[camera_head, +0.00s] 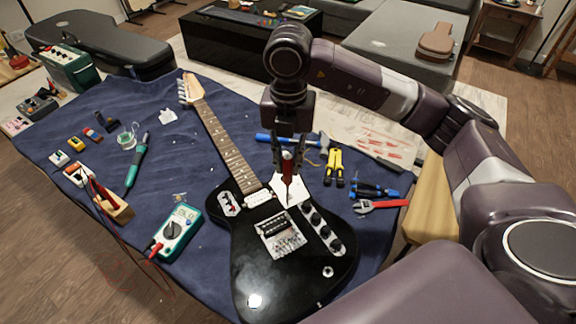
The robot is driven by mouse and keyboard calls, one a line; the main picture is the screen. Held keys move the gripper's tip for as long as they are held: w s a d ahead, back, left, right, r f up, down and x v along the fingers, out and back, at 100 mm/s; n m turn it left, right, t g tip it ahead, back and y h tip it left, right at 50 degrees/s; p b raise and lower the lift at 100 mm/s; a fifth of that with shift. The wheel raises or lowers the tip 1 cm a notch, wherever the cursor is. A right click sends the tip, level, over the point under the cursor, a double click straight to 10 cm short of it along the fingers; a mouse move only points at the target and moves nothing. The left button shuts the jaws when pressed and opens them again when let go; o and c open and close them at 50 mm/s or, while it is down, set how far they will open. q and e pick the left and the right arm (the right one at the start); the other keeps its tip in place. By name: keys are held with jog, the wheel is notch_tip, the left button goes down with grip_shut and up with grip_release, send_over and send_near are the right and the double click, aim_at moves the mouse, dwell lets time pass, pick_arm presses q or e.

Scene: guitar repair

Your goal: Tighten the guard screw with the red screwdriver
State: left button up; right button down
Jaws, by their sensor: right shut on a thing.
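A black electric guitar (262,264) lies on a blue cloth, its neck pointing to the upper left. A white guard (291,191) sits on its upper body beside the end of the neck. My right gripper (288,165) is above the guard and shut on the red screwdriver (287,169). The screwdriver is roughly upright, with its tip pointing down at the guard. The guard screw is too small to make out, and I cannot tell whether the tip touches it. My left gripper is not in view.
Yellow-handled pliers (335,168), a blue-handled hammer (277,139) and a red wrench (383,204) lie right of the neck. A green multimeter (175,231) and a soldering iron (137,163) lie left. The blue cloth (178,130) has bare room along the neck's left side.

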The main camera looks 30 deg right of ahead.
jog(key=n+b, duration=0.1)
jog(key=n, duration=0.2)
jog(key=shift+n, duration=0.4)
jog(key=n+b, duration=0.2)
jog(key=n, duration=0.1)
jog(key=shift+f, duration=0.15)
jog(key=n+b, duration=0.1)
jog(key=n, duration=0.3)
jog(key=shift+w, duration=0.1)
jog(key=shift+n+b, duration=0.45)
jog(key=shift+n, duration=0.45)
jog(key=shift+n+b, duration=0.6)
jog(key=shift+n, duration=1.2)
jog(key=shift+n+b, duration=0.65)
jog(key=shift+n, duration=0.55)
jog(key=shift+r+n, duration=0.2)
jog(key=shift+n, duration=0.4)
